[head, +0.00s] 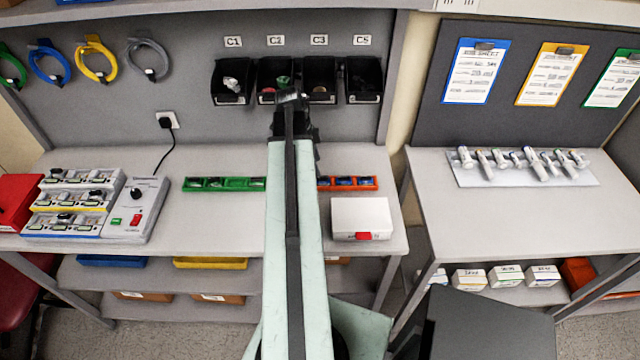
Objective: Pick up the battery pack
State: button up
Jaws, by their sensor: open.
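I cannot pick out the battery pack for certain. Small dark and blue pieces lie in the compartments of a green tray (225,184) and an orange tray (371,184) on the left bench, too small to name. My gripper (292,100) is open, seen end-on past my arm, in front of the middle black bins. Nothing shows between its fingers. My arm hides the bench between the two trays.
A white case (361,218) with a red latch stands right of my arm. A grey device (136,210) and a rack of pump-like units (72,203) stand left. Black wall bins (231,82) hang behind. Another table (520,215) stands right, past a gap.

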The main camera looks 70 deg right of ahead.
aim_at(322, 177)
jog(key=b+x, duration=0.1)
jog(key=x, duration=0.1)
jog(key=b+x, duration=0.4)
jog(key=shift+s+a, duration=0.1)
jog(key=shift+s, duration=0.25)
jog(key=shift+r, duration=0.15)
grip_shut()
